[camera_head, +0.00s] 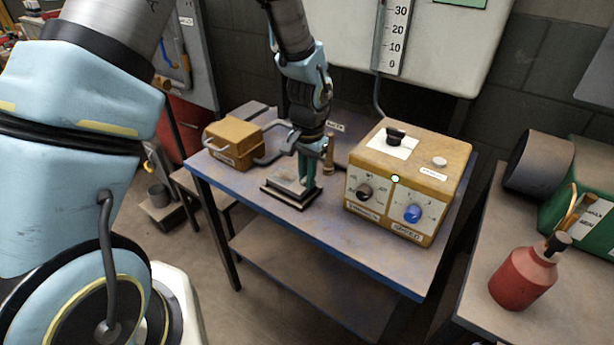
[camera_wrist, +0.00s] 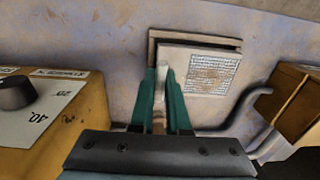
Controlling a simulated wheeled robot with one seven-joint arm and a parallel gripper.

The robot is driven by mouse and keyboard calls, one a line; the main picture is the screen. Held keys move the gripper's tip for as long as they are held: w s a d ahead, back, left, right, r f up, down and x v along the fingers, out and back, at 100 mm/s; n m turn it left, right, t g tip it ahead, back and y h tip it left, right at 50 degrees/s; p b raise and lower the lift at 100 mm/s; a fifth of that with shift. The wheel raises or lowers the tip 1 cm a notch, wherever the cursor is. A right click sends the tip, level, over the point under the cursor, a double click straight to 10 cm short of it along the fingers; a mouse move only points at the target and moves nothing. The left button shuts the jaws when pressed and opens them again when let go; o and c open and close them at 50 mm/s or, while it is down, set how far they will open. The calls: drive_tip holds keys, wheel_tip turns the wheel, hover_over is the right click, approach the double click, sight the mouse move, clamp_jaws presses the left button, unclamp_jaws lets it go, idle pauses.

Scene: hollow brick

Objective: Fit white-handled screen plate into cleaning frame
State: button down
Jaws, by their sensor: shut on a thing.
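The screen plate (camera_wrist: 212,72), pale with a fine mesh patch, shows in the wrist view below and in front of the cleaning frame's far edge (camera_wrist: 192,36). Its white handle (camera_wrist: 164,72) stands between the green fingers of my gripper (camera_wrist: 162,92), which is shut on it. In the head view my gripper (camera_head: 307,172) points down at the plate (camera_head: 287,184), over the dark-edged frame (camera_head: 280,198) on the blue-edged table. The plate looks slightly offset from the frame in the wrist view. I cannot tell whether it rests in the frame or hovers just above it. The fingers hide part of the plate.
A yellow control box (camera_head: 410,180) with knobs stands close on the right of the table (camera_head: 330,225). A smaller brown box (camera_head: 233,140) with a grey tube stands on the left. A brass post (camera_head: 329,155) stands behind my gripper. The table's front is clear.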

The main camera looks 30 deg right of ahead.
drive_tip(key=shift+f+b, duration=0.55)
drive_tip(key=shift+f, duration=0.3)
idle(0.4)
drive_tip(key=c, duration=0.8)
unclamp_jaws()
wheel_tip(320, 180, up, 11)
drive_tip(key=shift+s+f+b, duration=0.1)
drive_tip(key=shift+b, duration=1)
